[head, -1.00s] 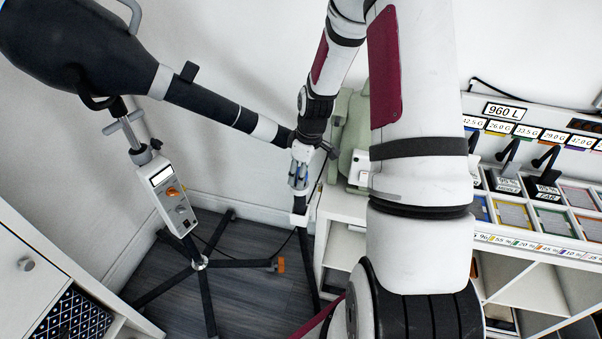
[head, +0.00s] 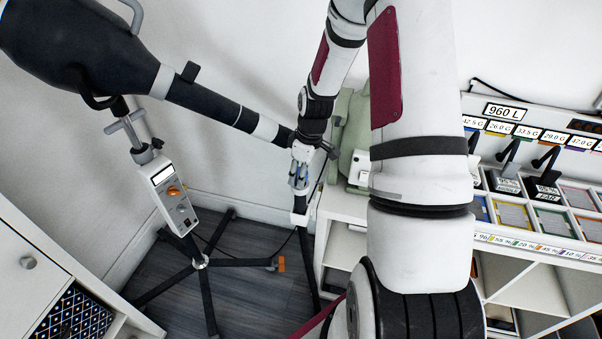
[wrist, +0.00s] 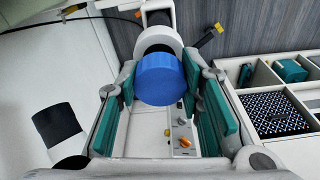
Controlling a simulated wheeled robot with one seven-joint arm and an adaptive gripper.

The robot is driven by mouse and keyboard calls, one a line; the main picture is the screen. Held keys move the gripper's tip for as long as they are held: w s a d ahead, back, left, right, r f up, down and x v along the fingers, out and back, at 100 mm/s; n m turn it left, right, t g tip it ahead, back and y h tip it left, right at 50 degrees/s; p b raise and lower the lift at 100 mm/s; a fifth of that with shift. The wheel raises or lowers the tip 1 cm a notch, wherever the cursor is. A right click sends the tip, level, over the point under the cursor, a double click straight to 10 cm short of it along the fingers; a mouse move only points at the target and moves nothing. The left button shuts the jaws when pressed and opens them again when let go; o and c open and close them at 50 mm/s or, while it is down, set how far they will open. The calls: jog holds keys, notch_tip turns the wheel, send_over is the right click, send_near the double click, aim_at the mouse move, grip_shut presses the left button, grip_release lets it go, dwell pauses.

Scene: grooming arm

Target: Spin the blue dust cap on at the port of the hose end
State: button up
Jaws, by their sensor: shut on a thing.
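The blue dust cap (wrist: 161,79) is in the wrist view, between the tips of my gripper (wrist: 162,85). My gripper's teal-padded fingers are shut on its sides. Just beyond the cap is a round white fitting (wrist: 158,40), which looks like the port of the hose end. The cap overlaps the fitting's near rim, so I cannot tell whether they touch or how far the cap is seated. In the head view my gripper (head: 299,178) is small, above a white fitting (head: 299,218) on a dark post. The cap is not clear there.
A dark dryer (head: 75,50) with a thick hose arm reaches from the left toward my wrist. Its control box (head: 168,195) stands on a black-legged base. A white shelf unit with trays (head: 515,215) is on the right. A drawer cabinet (head: 30,260) is at lower left.

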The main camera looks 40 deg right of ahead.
jog(key=shift+f, duration=0.65)
jog(key=o, duration=0.8)
jog(key=shift+r, duration=0.15)
jog(key=r, duration=0.3)
jog(key=s+r, duration=0.1)
jog(key=r, duration=0.3)
jog(key=d+r, duration=0.1)
jog(key=r, duration=0.3)
jog(key=shift+s+r, duration=0.15)
jog(key=shift+s, duration=0.05)
jog(key=shift+r, duration=0.2)
